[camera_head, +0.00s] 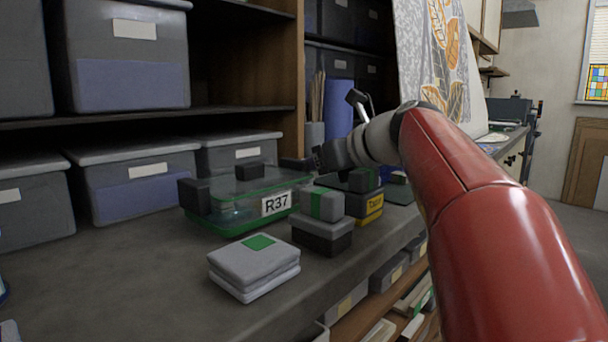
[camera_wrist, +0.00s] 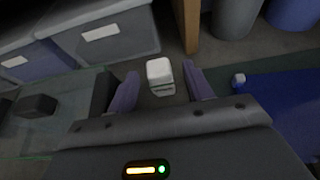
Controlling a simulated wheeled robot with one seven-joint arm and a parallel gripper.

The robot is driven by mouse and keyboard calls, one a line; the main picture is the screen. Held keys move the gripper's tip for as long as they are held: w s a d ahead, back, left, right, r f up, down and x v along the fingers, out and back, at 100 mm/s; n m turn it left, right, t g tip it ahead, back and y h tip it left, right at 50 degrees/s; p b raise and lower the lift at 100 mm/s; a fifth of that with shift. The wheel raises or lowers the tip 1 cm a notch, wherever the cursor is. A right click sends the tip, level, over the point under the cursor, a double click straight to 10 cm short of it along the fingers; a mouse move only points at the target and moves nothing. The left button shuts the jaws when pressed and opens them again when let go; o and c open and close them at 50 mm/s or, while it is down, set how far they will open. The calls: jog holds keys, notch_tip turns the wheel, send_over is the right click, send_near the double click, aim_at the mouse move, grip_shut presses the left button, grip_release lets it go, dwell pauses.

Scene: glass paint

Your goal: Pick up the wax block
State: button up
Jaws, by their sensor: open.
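A small whitish block (camera_wrist: 160,86), which looks like the wax block, stands on the dark worktop in the wrist view. It shows between my gripper's two purple-grey fingers, with a visible gap on each side. My gripper (camera_wrist: 161,70) is open and empty. In the head view my gripper (camera_head: 330,155) is over the back of the bench, beside the R37 box, and its fingertips are hard to make out. I cannot see the whitish block in the head view; my gripper or the boxes hide it.
A clear green-based box labelled R37 (camera_head: 238,207) stands on the bench. Near it are a grey-green block on a dark box (camera_head: 322,236), a yellow-labelled box (camera_head: 370,212) and a folded grey cloth (camera_head: 254,264). Lidded bins (camera_head: 138,180) line the back.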

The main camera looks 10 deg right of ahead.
jog(key=shift+w+a+f, duration=0.15)
jog(key=shift+w+a, duration=0.05)
jog(key=shift+w, duration=0.05)
jog(key=shift+c, duration=0.4)
jog(key=c, duration=1)
notch_tip(320, 180, up, 10)
